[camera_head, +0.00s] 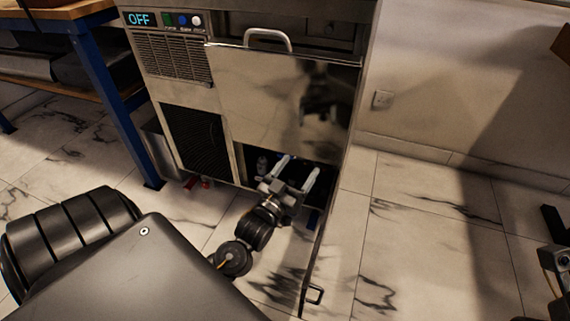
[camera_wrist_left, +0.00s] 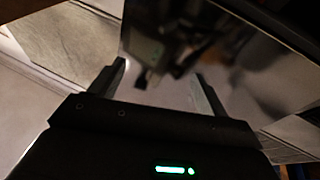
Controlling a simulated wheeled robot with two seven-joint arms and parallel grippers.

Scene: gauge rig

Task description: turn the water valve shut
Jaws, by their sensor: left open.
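The steel machine (camera_head: 285,95) stands ahead, its display reading OFF. Small red parts (camera_head: 205,183) show low by its left front foot; they may be the water valve, but they are too small to tell its handle position. My left gripper (camera_head: 297,168) is open, with its two fingers apart at the dark lower opening of the machine, to the right of the red parts. In the left wrist view, the open fingers (camera_wrist_left: 160,78) face a shiny steel surface (camera_wrist_left: 165,45), with nothing seen between them. The valve is not recognisable there.
A blue-legged bench (camera_head: 100,75) is at the left, with a grey bin (camera_head: 158,150) beside the machine. Marble floor (camera_head: 430,230) is clear at the right. Dark parts, possibly mine, show at the right edge.

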